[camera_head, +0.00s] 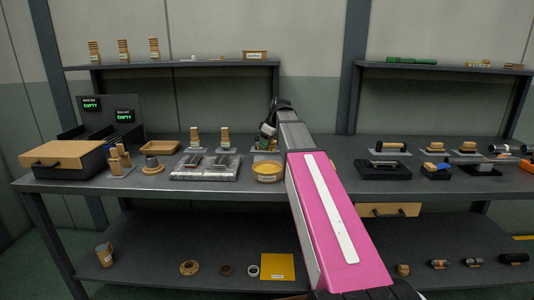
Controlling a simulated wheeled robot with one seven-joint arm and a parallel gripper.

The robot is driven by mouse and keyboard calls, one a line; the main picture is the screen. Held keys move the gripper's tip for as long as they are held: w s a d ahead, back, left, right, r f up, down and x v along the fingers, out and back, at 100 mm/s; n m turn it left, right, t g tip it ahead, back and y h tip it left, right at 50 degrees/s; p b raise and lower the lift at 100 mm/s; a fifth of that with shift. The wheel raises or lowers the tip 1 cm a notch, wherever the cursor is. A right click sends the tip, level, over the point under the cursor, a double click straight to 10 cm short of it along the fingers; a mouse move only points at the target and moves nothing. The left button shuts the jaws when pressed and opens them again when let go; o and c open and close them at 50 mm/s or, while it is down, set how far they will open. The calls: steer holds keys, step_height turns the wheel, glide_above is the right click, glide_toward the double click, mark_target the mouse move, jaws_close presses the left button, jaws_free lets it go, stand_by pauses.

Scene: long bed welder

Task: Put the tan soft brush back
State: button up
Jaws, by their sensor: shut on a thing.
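My gripper (267,136) is at the end of my pink and grey arm, low over the middle of the bench top. It is small in view and partly hidden by the arm. A small tan piece (265,144) shows at its jaws, just above a grey plate; it looks like the tan soft brush, but its bristles cannot be made out. I cannot tell whether it touches the plate.
A yellow round bowl (267,168) stands just in front of my gripper. A tan-lidded box (62,156) is at the far left. A shelf (190,65) runs above the bench. My arm crosses the bench's front edge.

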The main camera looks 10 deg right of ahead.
mark_target(264, 158)
steer(key=shift+w+d+f, duration=0.55)
steer(key=shift+w+f, duration=0.1)
steer(key=shift+w, duration=0.2)
steer(key=shift+f, duration=1.9)
steer(key=shift+f, duration=0.15)
steer(key=o, duration=0.8)
steer(key=v, duration=1.2)
